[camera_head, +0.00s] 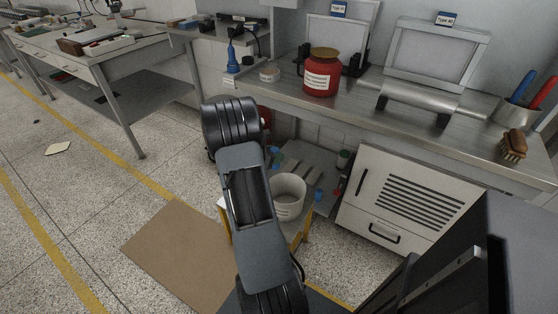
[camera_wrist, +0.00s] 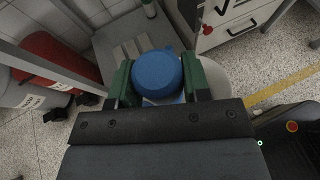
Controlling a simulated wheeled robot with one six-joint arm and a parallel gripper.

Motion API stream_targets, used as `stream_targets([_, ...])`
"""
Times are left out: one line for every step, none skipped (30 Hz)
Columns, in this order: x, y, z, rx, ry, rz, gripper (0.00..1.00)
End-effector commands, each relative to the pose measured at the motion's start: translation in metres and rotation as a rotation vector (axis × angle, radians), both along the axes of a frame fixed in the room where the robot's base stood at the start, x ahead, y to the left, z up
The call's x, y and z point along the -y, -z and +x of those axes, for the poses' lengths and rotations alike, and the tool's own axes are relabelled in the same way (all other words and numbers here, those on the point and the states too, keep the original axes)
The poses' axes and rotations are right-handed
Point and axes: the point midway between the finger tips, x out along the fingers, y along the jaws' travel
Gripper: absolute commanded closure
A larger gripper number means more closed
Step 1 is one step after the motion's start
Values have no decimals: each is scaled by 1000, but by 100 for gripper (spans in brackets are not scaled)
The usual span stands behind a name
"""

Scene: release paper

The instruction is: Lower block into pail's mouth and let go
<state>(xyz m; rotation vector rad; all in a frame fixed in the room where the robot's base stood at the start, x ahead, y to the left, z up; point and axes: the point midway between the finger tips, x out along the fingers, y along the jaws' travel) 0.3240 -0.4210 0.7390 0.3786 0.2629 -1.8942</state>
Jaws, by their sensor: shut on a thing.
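My gripper (camera_wrist: 160,84) has two green fingers shut on a blue block (camera_wrist: 158,70) with a rounded face, seen in the wrist view. A white pail (camera_head: 289,209) stands upright on a yellow-framed stand in the head view, with its mouth open upward. The pail also shows in the wrist view as a pale round shape (camera_wrist: 217,82), partly hidden behind the right finger and the block. The block looks to be above or beside the pail's mouth; I cannot tell how far. My arm hides the gripper and block in the head view.
The steel workbench (camera_head: 400,107) carries a red jar (camera_head: 322,75). A white cabinet (camera_head: 400,205) stands right of the pail. A brown mat (camera_head: 170,250) lies on open floor.

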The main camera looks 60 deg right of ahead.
Motion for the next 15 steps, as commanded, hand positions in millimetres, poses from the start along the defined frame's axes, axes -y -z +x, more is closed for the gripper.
stream_targets([5, 3, -6, 0, 20, -1, 82])
stream_targets([7, 2, -8, 0, 28, -1, 82])
stream_targets([9, 3, -11, 0, 37, -1, 82])
stream_targets([10, 3, -12, 0, 43, -1, 82])
stream_targets([11, 3, -13, 1, 47, -1, 82])
stream_targets([12, 4, -14, 0, 50, -1, 82])
stream_targets([12, 4, -14, 0, 51, -1, 82])
stream_targets([12, 5, -14, 0, 51, -1, 82])
stream_targets([12, 6, -14, 0, 51, -1, 82])
stream_targets([12, 7, -14, 0, 51, -1, 82])
stream_targets([12, 9, -14, -1, 51, -1, 82])
stream_targets([12, 11, -14, -1, 51, -1, 82])
stream_targets([12, 12, -14, 0, 50, -1, 82])
stream_targets([12, 14, -14, -1, 49, -1, 82])
stream_targets([11, 17, -14, -1, 49, -1, 82])
